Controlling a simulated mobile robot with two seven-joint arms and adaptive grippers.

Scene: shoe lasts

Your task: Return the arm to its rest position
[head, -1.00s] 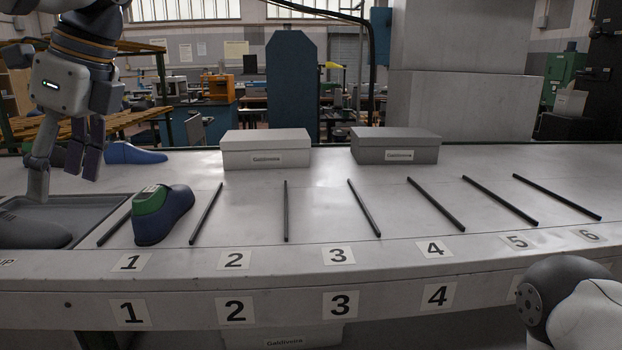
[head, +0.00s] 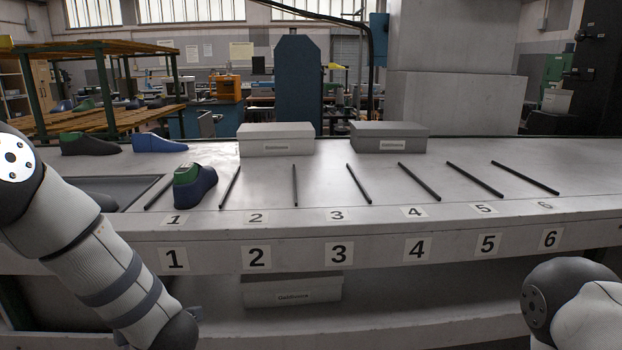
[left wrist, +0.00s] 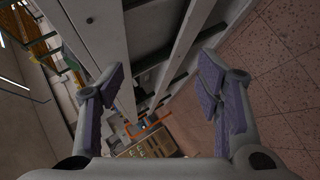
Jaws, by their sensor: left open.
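My left arm (head: 95,250) hangs at the left of the head view, bent down in front of the bench; its gripper is out of that view. In the left wrist view my left gripper (left wrist: 165,95) is open, its purple-padded fingers wide apart with nothing between them. My right arm (head: 570,305) shows at the lower right of the head view; its gripper is not in view. A dark blue shoe last with a green top (head: 194,185) stands in slot 1, between two black bars.
The bench (head: 330,222) has black dividers and numbers 1 to 6; slots 2 to 6 look empty. Two grey boxes (head: 276,140) (head: 389,137) stand behind. A green-topped last (head: 90,145) and a blue last (head: 167,144) lie behind the recessed tray (head: 135,180), partly hidden by my arm.

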